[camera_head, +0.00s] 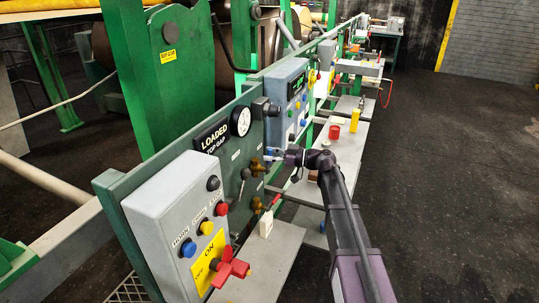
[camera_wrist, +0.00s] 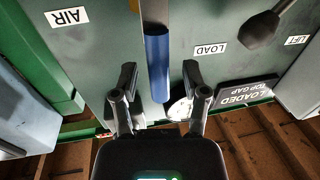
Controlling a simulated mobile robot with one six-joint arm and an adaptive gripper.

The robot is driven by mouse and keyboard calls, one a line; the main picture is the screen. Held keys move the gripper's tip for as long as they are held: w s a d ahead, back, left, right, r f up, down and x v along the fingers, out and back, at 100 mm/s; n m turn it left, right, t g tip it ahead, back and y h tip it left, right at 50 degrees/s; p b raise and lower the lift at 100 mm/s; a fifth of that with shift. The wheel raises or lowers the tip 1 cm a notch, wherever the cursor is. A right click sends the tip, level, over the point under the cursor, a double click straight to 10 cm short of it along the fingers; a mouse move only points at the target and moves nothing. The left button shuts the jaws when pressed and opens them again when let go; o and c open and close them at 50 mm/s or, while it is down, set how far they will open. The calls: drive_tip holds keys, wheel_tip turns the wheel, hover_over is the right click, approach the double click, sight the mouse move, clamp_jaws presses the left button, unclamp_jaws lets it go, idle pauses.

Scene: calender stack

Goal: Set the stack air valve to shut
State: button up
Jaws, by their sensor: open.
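A long blue valve handle (camera_wrist: 157,62) shows in the wrist view against the green panel, pointing toward my gripper. It lies between the AIR label (camera_wrist: 67,17) and the LOAD label (camera_wrist: 211,49), which appear upside down. My gripper (camera_wrist: 161,72) is open, one finger on each side of the blue handle; I see no clear contact. In the head view my gripper (camera_head: 277,155) is at the panel by the upper brass valve (camera_head: 257,167) and partly hides its handle. A second brass valve (camera_head: 257,204) sits below.
A black-knobbed lever (camera_wrist: 262,28) stands out beside the LOAD label. The grey control box (camera_head: 180,220) with buttons and a red handle (camera_head: 230,267) juts out in the foreground. A pale shelf (camera_head: 275,255) lies below the panel. Open floor (camera_head: 450,200) is at right.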

drive_tip(key=shift+a, duration=0.1)
clamp_jaws()
idle(0.5)
